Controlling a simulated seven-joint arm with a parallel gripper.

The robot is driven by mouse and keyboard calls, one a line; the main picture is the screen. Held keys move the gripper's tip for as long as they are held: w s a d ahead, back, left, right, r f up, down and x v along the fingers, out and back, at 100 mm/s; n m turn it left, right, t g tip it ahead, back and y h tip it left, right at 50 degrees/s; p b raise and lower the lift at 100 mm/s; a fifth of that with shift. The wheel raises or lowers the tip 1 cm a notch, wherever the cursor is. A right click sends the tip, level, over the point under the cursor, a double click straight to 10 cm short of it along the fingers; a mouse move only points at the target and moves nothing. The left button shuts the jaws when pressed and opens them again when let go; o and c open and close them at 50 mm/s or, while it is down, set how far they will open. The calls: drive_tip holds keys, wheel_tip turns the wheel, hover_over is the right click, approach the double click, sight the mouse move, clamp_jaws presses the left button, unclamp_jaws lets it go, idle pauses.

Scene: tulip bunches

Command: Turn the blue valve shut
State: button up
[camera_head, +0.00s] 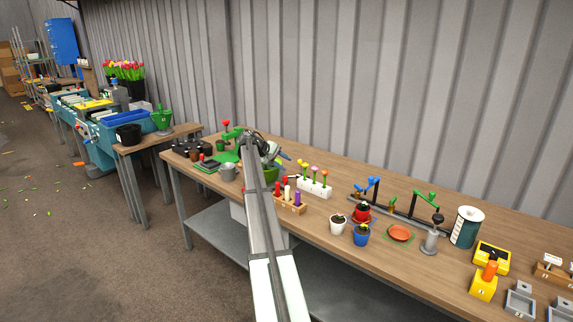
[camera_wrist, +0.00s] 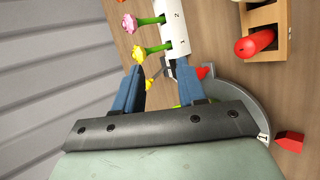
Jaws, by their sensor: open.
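The blue valve (camera_head: 372,185) is a small blue handle on the dark pipe (camera_head: 393,211) at the back of the workbench, in the right half of the head view. A green-handled valve stands on the same pipe to its right. The blue handle looks tilted; its exact angle is too small to tell. My gripper (camera_head: 272,158) is well to the left of the valve, above the bench near the flower block. In the wrist view my gripper (camera_wrist: 158,76) is open, its two blue-grey fingers apart, with no object held. The valve is not in the wrist view.
The white block (camera_head: 315,188) with artificial flowers and the wooden peg block (camera_head: 290,205) stand between my gripper and the pipe. The corrugated wall is close behind.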

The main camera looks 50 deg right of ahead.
drive_tip(key=s+d+r+m+y, duration=0.1)
drive_tip(key=s+d+r+m, duration=0.1)
drive_tip(key=s+d, duration=0.8)
drive_tip(key=s+d+r+m+y, duration=0.25)
drive_tip(key=s+d, duration=0.35)
drive_tip(key=s, duration=0.7)
drive_tip(key=s+d+r+m+y, duration=0.1)
drive_tip(key=s+d+r, duration=0.1)
drive_tip(key=s+d, duration=0.8)
drive_tip(key=n+t+y, duration=0.2)
drive_tip(key=t+y, duration=0.3)
hover_over(358, 188)
drive_tip(key=f, duration=0.1)
drive_tip(key=shift+n+h, duration=0.25)
drive_tip(key=f, duration=0.9)
drive_tip(key=d+f, duration=0.1)
drive_tip(key=f, duration=0.3)
drive_tip(key=shift+w+f, duration=0.1)
drive_tip(key=shift+f, duration=0.3)
clamp_jaws()
